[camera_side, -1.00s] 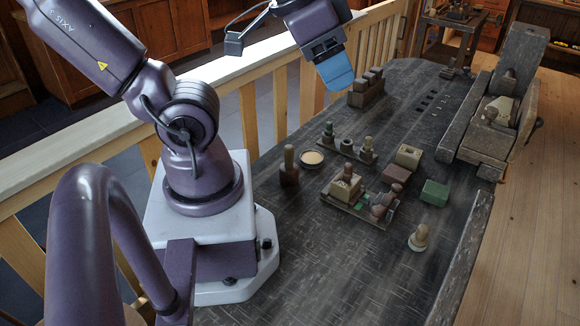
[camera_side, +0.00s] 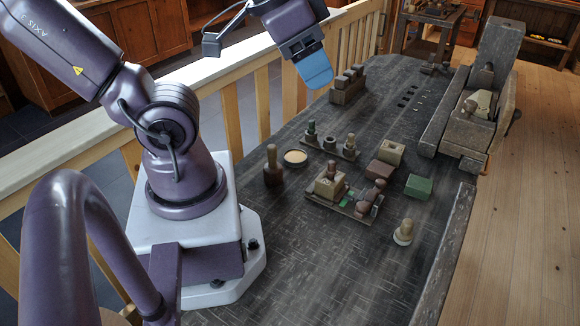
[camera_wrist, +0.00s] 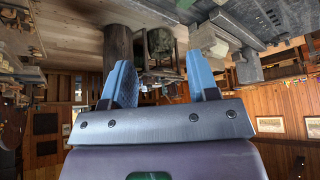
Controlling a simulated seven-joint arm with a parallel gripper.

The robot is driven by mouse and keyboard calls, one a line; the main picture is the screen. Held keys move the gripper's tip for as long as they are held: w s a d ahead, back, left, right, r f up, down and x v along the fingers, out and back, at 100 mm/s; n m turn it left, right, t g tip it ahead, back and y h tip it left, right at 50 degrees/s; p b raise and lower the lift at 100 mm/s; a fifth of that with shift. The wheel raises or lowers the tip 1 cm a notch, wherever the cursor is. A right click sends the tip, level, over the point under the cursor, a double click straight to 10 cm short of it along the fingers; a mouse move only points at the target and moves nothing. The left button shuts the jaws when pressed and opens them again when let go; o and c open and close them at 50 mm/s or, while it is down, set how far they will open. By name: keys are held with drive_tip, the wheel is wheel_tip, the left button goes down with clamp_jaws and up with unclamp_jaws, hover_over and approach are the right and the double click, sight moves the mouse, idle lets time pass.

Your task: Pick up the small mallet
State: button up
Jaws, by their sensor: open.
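My gripper (camera_side: 314,70) hangs above the back left of the dark table in the side view, clear of everything. In the wrist view its two blue fingers (camera_wrist: 162,82) stand apart with nothing held between them. I cannot single out the small mallet with certainty. A brown upright piece with a rounded handle (camera_side: 273,167) stands on the table at left, below my gripper. Reddish-brown turned pieces (camera_side: 371,193) lie on a small board at the middle; either could be it. The gripper is well above and apart from both.
A pale knob-like piece (camera_side: 404,232), a green block (camera_side: 418,186), a shallow round dish (camera_side: 295,157) and a rack of pegs (camera_side: 347,85) stand on the table. A large wooden vise-like fixture (camera_side: 480,105) is at the right. The table front (camera_side: 320,265) is clear.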

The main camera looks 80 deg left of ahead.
drive_tip(key=shift+f, duration=0.1)
drive_tip(key=n+g, duration=0.6)
drive_tip(key=n, duration=1.7)
hover_over(273, 166)
drive_tip(key=a, duration=0.2)
drive_tip(key=f, duration=2.4)
drive_tip(key=shift+s+f, duration=0.1)
drive_tip(key=shift+s, duration=0.3)
drive_tip(key=shift+w+d+f, duration=0.15)
drive_tip(key=shift+f, duration=0.5)
drive_tip(key=shift+w+d+f, duration=0.1)
drive_tip(key=shift+d+f, duration=0.05)
drive_tip(key=shift+f, duration=0.45)
drive_tip(key=shift+w+d+f, duration=0.15)
drive_tip(key=shift+f, duration=0.5)
drive_tip(key=shift+f+m, duration=0.3)
drive_tip(key=shift+f, duration=0.55)
